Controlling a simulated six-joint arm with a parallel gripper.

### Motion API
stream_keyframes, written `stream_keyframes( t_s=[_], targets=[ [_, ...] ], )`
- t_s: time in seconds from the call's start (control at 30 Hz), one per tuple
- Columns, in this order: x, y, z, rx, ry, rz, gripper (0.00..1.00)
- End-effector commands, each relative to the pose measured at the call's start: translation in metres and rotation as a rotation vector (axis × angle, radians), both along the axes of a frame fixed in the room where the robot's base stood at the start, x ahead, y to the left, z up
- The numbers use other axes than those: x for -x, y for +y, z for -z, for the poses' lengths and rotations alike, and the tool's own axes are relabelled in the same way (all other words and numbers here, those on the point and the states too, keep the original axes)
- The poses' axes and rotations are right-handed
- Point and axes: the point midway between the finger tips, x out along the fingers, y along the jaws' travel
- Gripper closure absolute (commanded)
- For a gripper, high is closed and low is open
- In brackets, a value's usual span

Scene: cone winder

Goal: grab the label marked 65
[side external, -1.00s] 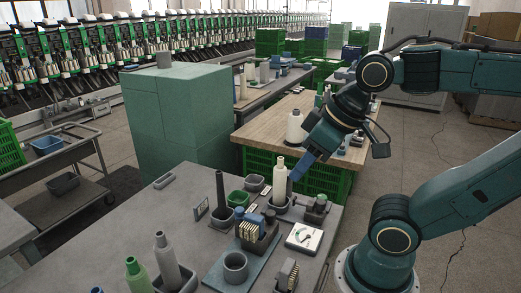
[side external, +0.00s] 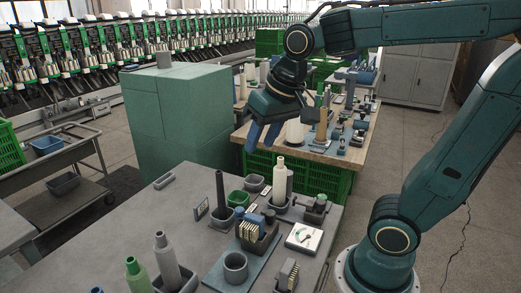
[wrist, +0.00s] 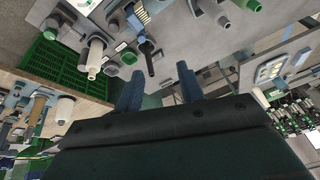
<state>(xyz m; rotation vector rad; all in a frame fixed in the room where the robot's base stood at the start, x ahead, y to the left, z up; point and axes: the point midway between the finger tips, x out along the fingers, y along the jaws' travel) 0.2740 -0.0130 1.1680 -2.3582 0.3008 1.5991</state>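My gripper (side external: 262,138) is open and empty, high above the back edge of the grey table. Its two blue fingers stand apart, and they also show in the wrist view (wrist: 160,85). No number 65 is legible in either view, so I cannot tell which item is that label. A rack of cream cards (side external: 251,229) stands on the table's front middle; it seems to show at the top of the wrist view (wrist: 141,14). A small pale tag (side external: 252,207) lies near the cups, and a small framed plate (side external: 202,208) stands left of the dark spindle.
Around the rack stand a dark upright spindle (side external: 219,188), a cream cone (side external: 280,178), a green bin (side external: 238,198), a white gauge (side external: 304,237) and a round grey cup (side external: 236,267). A grey-green cabinet (side external: 180,118) stands behind.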

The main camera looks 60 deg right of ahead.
Motion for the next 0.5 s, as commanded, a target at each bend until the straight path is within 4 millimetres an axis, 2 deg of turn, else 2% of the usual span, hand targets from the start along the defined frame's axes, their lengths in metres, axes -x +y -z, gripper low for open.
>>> stream_keyframes(
  t_s=[0.03, 0.27, 0.5],
  targets=[
    [-0.012, -0.002, 0.001, -0.011, 0.015, 0.033, 0.62],
    [-0.062, -0.013, 0.008, -0.062, 0.065, 0.191, 0.62],
    [-0.114, -0.026, 0.026, -0.108, 0.117, 0.358, 0.62]
  ],
)
